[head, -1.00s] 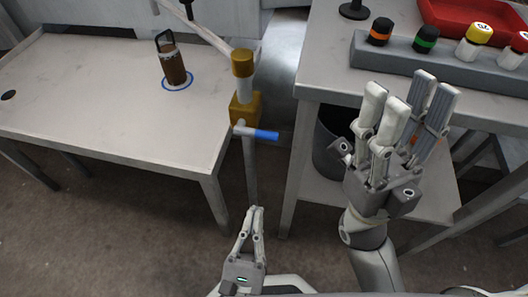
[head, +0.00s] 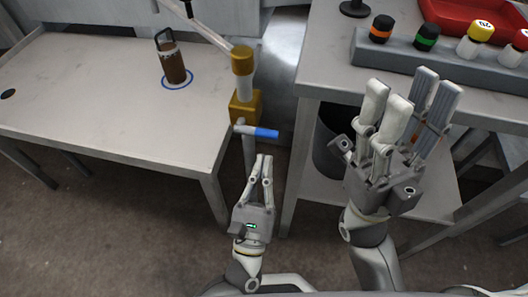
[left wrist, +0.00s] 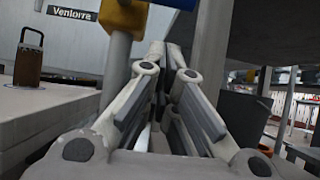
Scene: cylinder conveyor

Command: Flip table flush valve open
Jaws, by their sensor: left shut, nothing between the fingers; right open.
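The flush valve has a brass-coloured body (head: 244,106) on a pipe at the right corner of the left table. Its lever, with a blue handle (head: 266,133), points to the right, roughly level. In the left wrist view part of the brass body (left wrist: 124,17) shows at the top, with the blue handle (left wrist: 178,3) cut off by the edge. My left gripper (head: 264,158) is shut and empty, just below the blue handle; I cannot tell whether it touches. My right gripper (head: 400,95) is open and empty, in front of the right table.
A brown bottle (head: 173,66) stands in a blue ring on the left table (head: 95,100). The right table (head: 325,75) bears a grey rack (head: 400,62) of capped cylinders and a red tray (head: 455,14). A dark bin (head: 330,150) stands beneath it.

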